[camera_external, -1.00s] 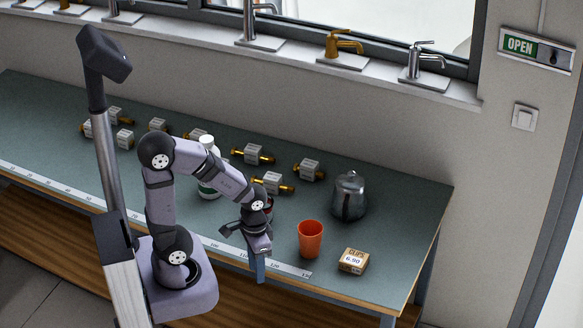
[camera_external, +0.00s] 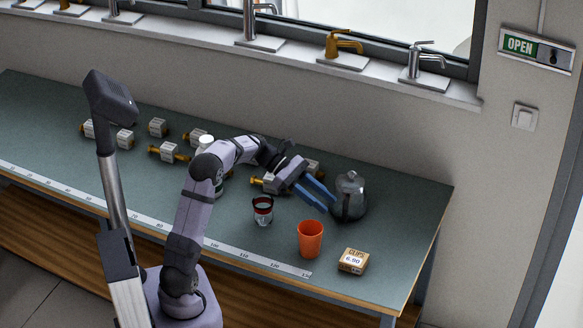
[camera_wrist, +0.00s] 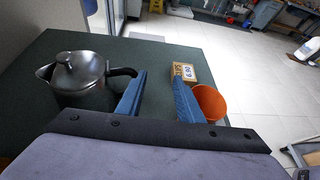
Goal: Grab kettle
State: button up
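The kettle (camera_external: 349,197) is a grey metal pot with a lid and a dark handle. It stands upright near the right end of the green bench. It also shows at the left in the wrist view (camera_wrist: 82,80), its black handle (camera_wrist: 122,72) pointing toward my gripper. My gripper (camera_external: 328,197) is open, its blue fingers just left of the kettle in the external view. In the wrist view the fingers of my gripper (camera_wrist: 160,82) are spread with nothing between them. The left finger is close to the handle; I cannot tell whether they touch.
An orange cup (camera_external: 310,239) and a clips box (camera_external: 353,261) stand in front of the kettle. Several tagged brass fittings (camera_external: 168,151) lie behind. The bench's right end (camera_external: 420,220) is clear.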

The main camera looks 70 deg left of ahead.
aim_at(344, 212)
jog(key=shift+n+t+y, duration=0.3)
jog(key=shift+n+t, duration=0.5)
jog(key=a+f, duration=0.1)
jog(key=w+a+f, duration=0.1)
jog(key=a+f, duration=0.1)
jog(key=shift+w+a+f+b, duration=0.2)
jog(key=shift+w+f+b, duration=0.05)
jog(key=shift+w+b, duration=0.15)
jog(key=shift+w+d+f, duration=0.15)
jog(key=shift+w+d, duration=0.1)
jog(key=shift+d, duration=0.2)
jog(key=shift+p+x, duration=0.6)
jog(key=shift+x, duration=2.6)
jog(key=shift+w+a, duration=0.15)
jog(key=shift+c, duration=0.2)
grip_shut()
jog(key=shift+r, duration=0.2)
